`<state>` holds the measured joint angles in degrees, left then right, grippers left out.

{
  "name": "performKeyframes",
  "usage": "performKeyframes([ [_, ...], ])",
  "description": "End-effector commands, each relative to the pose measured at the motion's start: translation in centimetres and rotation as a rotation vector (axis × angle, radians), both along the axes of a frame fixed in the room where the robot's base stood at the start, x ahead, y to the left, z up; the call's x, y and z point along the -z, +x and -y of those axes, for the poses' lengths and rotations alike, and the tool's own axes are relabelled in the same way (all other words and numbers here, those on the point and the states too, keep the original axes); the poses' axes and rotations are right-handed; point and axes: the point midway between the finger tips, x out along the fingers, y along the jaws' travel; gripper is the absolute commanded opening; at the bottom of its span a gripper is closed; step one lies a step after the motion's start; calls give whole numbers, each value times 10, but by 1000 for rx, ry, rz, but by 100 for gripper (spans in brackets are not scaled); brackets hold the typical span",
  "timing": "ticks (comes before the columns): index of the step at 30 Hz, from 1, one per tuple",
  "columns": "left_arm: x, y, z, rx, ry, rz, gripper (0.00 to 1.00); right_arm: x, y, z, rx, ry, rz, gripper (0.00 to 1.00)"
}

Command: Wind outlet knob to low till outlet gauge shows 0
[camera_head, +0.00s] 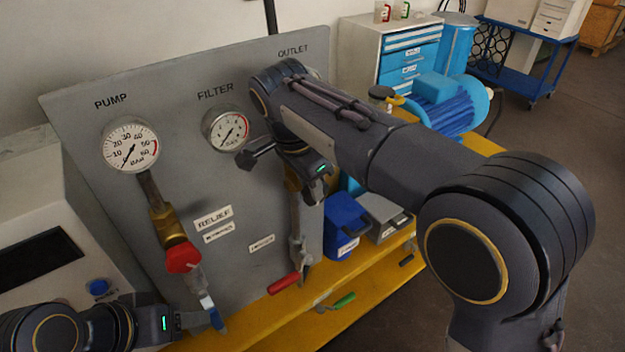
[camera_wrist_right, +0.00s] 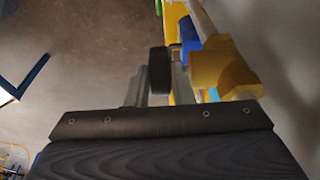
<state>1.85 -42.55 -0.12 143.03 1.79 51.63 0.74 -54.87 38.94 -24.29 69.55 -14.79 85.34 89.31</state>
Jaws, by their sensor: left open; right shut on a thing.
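The outlet knob (camera_wrist_right: 159,70) shows in the right wrist view as a dark disc seen edge-on, beside a brass-yellow valve body (camera_wrist_right: 222,68). My right gripper (camera_wrist_right: 160,88) has its grey fingers on either side of the knob and is shut on it. In the head view my right arm crosses the panel and hides the outlet gauge; only the OUTLET label (camera_head: 293,50) shows, so I cannot read it. My left gripper (camera_head: 192,319) is open at the lower left, close to a blue lever handle (camera_head: 212,313); I cannot tell whether they touch.
The grey panel (camera_head: 75,105) carries the pump gauge (camera_head: 130,145) and filter gauge (camera_head: 226,129). A red knob (camera_head: 183,257), a red lever (camera_head: 284,284) and a green handle (camera_head: 343,300) stick out below. Blue bin (camera_head: 343,222) stands right of the panel on the yellow bench.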

Motion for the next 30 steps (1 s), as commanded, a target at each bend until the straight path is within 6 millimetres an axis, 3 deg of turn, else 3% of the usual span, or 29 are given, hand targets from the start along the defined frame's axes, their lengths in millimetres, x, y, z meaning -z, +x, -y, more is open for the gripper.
performKeyframes([
  [15,18,0,0,0,0,0,50,6,-5,-7,-2,-265,196,0],
  [30,21,0,0,0,0,0,50,5,-5,-8,1,-316,232,0],
])
